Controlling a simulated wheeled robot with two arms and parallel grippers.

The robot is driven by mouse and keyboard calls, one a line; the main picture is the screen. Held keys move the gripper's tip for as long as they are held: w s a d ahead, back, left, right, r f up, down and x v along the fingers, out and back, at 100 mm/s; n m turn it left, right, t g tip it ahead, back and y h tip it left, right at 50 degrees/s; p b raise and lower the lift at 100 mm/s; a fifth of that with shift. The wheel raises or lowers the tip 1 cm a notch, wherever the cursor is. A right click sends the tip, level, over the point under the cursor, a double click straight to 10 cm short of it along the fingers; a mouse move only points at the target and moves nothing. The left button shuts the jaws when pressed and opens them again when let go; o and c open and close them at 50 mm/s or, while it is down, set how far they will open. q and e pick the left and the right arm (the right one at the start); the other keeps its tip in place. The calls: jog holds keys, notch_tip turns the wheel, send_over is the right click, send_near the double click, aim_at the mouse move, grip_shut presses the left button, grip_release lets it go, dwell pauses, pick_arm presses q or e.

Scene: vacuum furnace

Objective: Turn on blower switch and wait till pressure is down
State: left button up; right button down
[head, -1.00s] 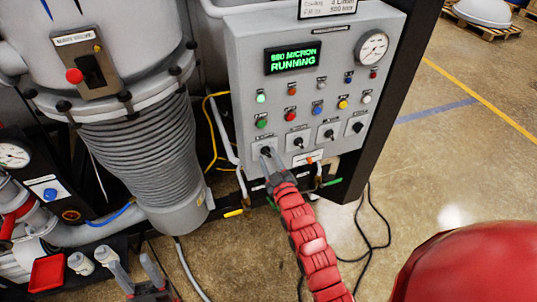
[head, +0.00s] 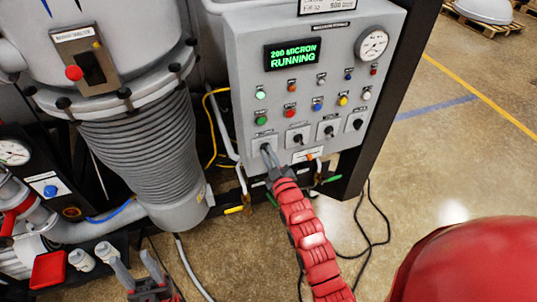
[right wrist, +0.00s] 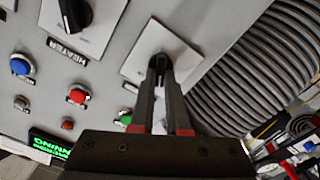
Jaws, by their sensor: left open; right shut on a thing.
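The grey control panel (head: 240,70) stands right of centre in the head view. Its green display (head: 292,54) reads RUNNING with a micron value in the 200s. My right gripper (head: 267,151) is shut on the leftmost rotary switch of the bottom row. In the right wrist view the fingers (right wrist: 160,68) close around the dark knob of this blower switch (right wrist: 160,58), on its white plate; they hide most of it and its label is unreadable. My left gripper (head: 136,268) is open and empty at the lower left of the head view.
A pressure gauge (head: 372,43) sits at the panel's upper right. Buttons, lamps and other rotary switches (head: 298,138) are close by, including a heater knob (right wrist: 74,12). A ribbed bellows (head: 140,155) stands left. Black cables (head: 378,240) lie on the floor.

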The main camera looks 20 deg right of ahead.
jog(key=shift+f+m+b, duration=0.25)
jog(key=shift+m+b, duration=0.25)
jog(key=shift+b, duration=0.25)
jog(key=shift+d+r+m+b, duration=0.1)
jog(key=shift+d+m+b, duration=0.05)
jog(key=shift+m+b, duration=2.55)
jog(key=shift+d+m+b, duration=0.1)
jog(key=shift+m+b, duration=2.5)
jog(key=shift+m, duration=0.1)
jog(key=c, duration=0.9)
grip_release()
jog(key=shift+r, duration=0.1)
